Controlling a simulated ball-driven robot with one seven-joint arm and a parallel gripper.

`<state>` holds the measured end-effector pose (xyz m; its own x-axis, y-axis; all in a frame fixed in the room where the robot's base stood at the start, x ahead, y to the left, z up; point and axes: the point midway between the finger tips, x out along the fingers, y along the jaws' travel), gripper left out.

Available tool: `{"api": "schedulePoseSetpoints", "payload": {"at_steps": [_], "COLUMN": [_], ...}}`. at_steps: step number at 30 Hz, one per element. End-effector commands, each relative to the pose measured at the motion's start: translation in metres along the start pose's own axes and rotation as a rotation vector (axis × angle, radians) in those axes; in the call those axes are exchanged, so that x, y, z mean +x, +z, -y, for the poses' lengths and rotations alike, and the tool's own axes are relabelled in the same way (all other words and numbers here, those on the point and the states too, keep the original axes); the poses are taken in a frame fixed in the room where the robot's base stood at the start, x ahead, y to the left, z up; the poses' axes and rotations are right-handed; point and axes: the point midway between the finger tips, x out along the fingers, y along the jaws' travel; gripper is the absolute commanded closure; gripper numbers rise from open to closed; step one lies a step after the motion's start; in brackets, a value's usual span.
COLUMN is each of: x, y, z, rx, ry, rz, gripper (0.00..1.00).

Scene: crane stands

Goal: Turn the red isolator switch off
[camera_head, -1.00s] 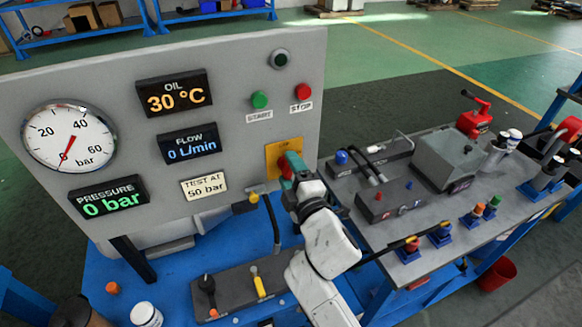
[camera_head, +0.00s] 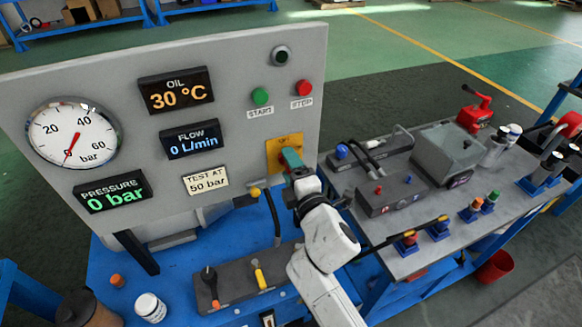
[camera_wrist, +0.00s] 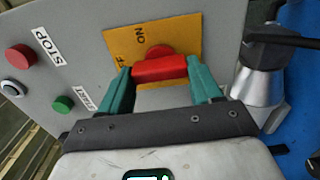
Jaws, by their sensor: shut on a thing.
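The red isolator switch (camera_wrist: 160,69) sits on a yellow plate (camera_wrist: 178,40) on the grey panel. In the wrist view its red handle spans the gap between my two teal fingers, touching both. My gripper (camera_head: 291,160) is shut on this handle at the panel's lower right. The plate carries the letters ON; the other label is partly covered by a finger. In the head view the yellow plate (camera_head: 272,152) shows, but my fingers hide most of the switch. The handle's exact angle against the labels is hard to tell.
A green START button (camera_head: 261,96) and a red STOP button (camera_head: 303,87) are above the plate. The pressure display (camera_head: 112,192) reads 0 bar. Levers (camera_head: 258,274) stand on the blue bench below. A grey bench with valves and a box (camera_head: 447,152) is to the right.

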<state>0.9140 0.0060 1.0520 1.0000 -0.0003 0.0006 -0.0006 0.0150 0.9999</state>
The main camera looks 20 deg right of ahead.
Motion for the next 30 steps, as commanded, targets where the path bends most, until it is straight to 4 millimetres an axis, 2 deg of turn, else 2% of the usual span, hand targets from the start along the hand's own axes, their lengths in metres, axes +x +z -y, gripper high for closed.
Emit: {"api": "schedulePoseSetpoints", "payload": {"at_steps": [1,9,18,23,30], "x": [0.0,0.0,-0.004,-0.025,-0.071], "y": [-0.002,-0.001,-0.001,-0.001,-0.001], "z": [0.002,0.001,0.0,0.001,0.003], "rx": [-0.003,-0.001,0.001,0.002,0.001], "ry": [-0.003,-0.001,-0.001,-0.003,-0.004], "rz": [-0.002,-0.001,-0.001,-0.001,-0.002], "gripper": [0.34,0.11,0.11,0.11,0.11]}}
